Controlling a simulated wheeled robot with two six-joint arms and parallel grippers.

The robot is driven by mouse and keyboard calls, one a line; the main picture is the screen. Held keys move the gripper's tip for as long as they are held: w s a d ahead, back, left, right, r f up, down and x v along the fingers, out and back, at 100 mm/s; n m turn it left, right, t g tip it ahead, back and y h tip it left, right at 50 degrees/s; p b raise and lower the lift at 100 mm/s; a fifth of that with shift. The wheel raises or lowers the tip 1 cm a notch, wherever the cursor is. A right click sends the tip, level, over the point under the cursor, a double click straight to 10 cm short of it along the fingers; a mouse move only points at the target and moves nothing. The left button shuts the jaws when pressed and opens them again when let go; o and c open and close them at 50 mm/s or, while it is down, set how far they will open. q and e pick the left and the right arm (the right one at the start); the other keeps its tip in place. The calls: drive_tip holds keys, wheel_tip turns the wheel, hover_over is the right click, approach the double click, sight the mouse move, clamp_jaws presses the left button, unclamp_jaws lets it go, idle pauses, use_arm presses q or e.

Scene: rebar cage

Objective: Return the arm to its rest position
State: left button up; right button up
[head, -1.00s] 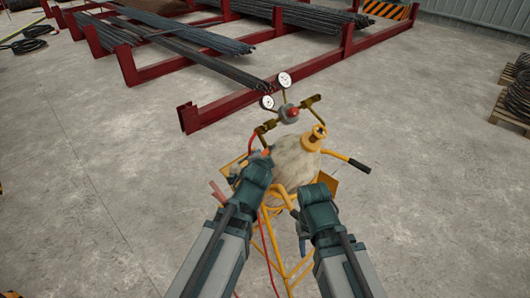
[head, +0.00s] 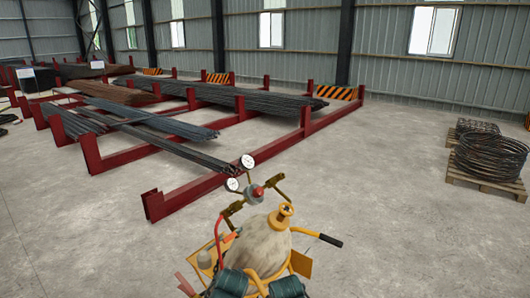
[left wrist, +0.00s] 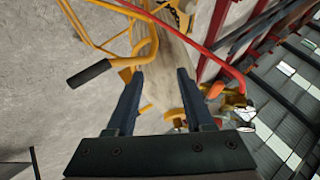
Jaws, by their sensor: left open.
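A beige gas cylinder (head: 262,241) with a brass valve top (head: 284,213) stands at the bottom middle of the head view, in a yellow cart (head: 302,263). My left gripper (head: 229,282) shows at the bottom edge, in front of the cylinder. In the left wrist view its two fingers (left wrist: 160,95) are apart with nothing held between them; the cylinder and cart lie beyond. My right gripper (head: 287,287) is at the bottom edge beside the left one, mostly cut off, so its fingers are hidden.
A regulator with two white gauges (head: 257,191) and a red hose (head: 217,240) sit by the cylinder. Red racks (head: 180,199) with dark bars stand beyond. A pallet (head: 486,181) with wire coils is at right. Concrete floor between is clear.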

use_arm(q)
drive_tip(key=s+d+f+n+g+b, duration=0.2)
drive_tip(key=s+f+g+b, duration=0.2)
drive_tip(key=s+f, duration=0.4)
drive_tip(key=s+d+f+n+g+b, duration=0.2)
drive_tip(key=s+d+f+g+b, duration=0.1)
drive_tip(key=s+f, duration=0.6)
drive_tip(key=f+g+b, duration=0.1)
drive_tip(key=b, duration=0.1)
drive_tip(key=shift+f+n+g+b, duration=0.2)
drive_tip(key=shift+n+g+b, duration=0.2)
use_arm(e)
wheel_tip(320, 180, down, 12)
drive_tip(key=shift+f, duration=0.2)
use_arm(q)
drive_tip(key=shift+f, duration=0.1)
use_arm(e)
drive_tip(key=shift+f, duration=0.1)
